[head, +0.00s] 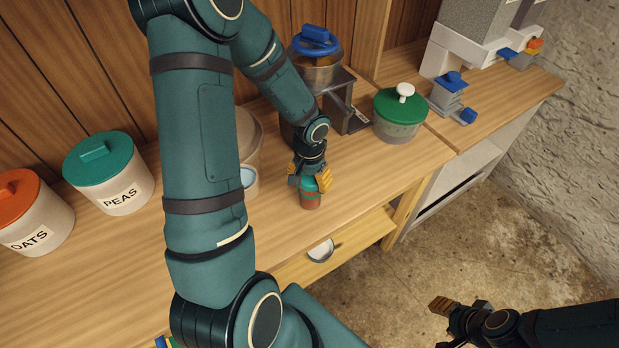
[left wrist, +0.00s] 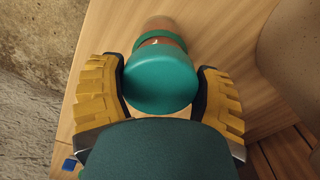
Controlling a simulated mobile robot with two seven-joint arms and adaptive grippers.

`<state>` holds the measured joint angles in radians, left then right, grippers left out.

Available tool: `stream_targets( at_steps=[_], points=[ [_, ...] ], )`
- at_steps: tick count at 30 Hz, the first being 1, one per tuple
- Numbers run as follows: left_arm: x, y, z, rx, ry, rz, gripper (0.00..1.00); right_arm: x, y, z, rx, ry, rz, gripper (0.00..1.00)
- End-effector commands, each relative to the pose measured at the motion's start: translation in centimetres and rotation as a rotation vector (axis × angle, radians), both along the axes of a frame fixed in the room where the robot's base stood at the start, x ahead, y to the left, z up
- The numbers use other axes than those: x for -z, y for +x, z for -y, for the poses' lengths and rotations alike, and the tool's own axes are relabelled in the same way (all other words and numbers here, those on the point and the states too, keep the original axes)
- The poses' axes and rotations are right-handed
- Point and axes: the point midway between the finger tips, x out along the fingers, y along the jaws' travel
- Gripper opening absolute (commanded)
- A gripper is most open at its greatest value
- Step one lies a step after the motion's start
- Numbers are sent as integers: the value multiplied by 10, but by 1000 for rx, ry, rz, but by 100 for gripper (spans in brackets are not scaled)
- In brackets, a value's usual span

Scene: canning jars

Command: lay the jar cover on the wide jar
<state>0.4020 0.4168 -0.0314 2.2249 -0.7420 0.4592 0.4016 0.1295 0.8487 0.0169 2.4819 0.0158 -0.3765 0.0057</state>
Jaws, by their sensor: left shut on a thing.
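My left gripper (head: 309,181) is shut on the teal round top (left wrist: 160,80) of a small terracotta jar (head: 311,201) near the counter's front edge. In the left wrist view the yellow fingers press on both sides of this top, and the terracotta body with a green band shows beyond it. I cannot tell whether the top is a separate piece. A pale disc like a jar cover (head: 321,250) lies in the open drawer below. A wide pale jar (head: 250,135) stands left of my gripper, partly hidden by my arm. My right gripper (head: 441,309) hangs over the floor at lower right.
Canisters marked PEAS (head: 120,190) and OATS (head: 42,226) stand at the left. A green-lidded jar (head: 399,116) stands to the right, and a pot with a blue-handled lid (head: 314,65) behind. The open drawer (head: 358,240) juts out below. Counter between gripper and green-lidded jar is clear.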

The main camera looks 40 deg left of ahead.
Motion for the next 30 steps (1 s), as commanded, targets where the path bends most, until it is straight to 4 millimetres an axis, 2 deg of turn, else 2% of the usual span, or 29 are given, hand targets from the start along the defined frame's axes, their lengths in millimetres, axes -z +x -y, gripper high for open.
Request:
stream_targets(
  at_steps=[19,20,21,22,30],
  points=[
    [6,0,0,0,0,0,45,7,0,0,0,0,0,47],
    [6,0,0,0,0,0,78,7,0,0,0,0,0,47],
    [6,0,0,0,0,0,92,7,0,0,0,0,0,47],
    [6,0,0,0,0,0,100,7,0,0,0,0,0,47],
    [6,0,0,0,0,0,100,7,0,0,0,0,0,47]
  ],
)
